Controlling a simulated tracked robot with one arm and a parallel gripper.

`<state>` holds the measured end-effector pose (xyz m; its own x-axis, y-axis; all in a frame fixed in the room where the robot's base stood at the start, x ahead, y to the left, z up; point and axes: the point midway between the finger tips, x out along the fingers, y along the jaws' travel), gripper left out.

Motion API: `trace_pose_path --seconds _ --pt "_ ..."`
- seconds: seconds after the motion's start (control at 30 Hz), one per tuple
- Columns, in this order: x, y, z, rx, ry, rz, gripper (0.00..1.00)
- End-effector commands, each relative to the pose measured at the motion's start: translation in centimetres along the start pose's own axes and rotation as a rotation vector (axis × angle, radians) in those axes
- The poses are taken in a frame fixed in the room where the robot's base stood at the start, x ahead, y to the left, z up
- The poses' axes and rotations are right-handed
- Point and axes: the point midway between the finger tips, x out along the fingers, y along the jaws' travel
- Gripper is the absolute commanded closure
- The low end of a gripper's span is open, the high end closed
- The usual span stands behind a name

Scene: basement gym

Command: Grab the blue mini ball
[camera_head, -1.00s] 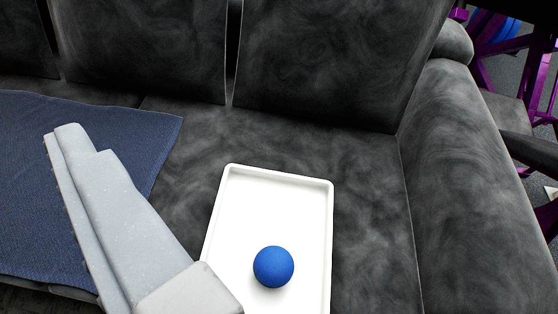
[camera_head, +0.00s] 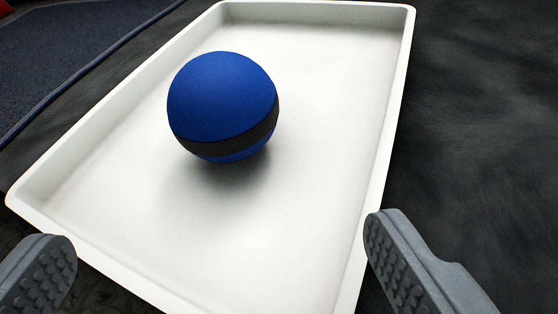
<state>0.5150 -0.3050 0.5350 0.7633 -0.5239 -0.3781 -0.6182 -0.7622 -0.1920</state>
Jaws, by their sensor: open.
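The blue mini ball (camera_head: 222,98) has a dark band around its lower part. It lies in a white tray (camera_head: 330,258), left of the tray's middle. My gripper (camera_head: 218,262) is open and empty. Its two grey ridged fingers show at the bottom left and the lower right of the picture, far apart. In the picture, the ball is above the gap between the fingers, and no finger touches it. The right finger overlaps the tray's right rim in the picture.
The tray rests on a dark grey sofa seat (camera_head: 475,130), which is clear on the right. A dark blue blanket (camera_head: 70,50) lies at the upper left. The tray has a low raised rim all around, and nothing else shows inside it.

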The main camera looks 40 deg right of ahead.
Motion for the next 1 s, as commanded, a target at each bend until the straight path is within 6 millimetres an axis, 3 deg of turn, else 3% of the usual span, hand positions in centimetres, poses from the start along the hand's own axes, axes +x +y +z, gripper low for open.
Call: trace_pose_path --seconds 0.53,0.87,1.0 --pt "7.3 -0.1 -0.2 -0.003 0.006 -0.002 0.08" --pt "9.4 -0.3 -0.5 -0.002 0.005 -0.003 0.08" --pt "11.3 -0.5 -1.0 -0.002 0.006 -0.004 0.08"
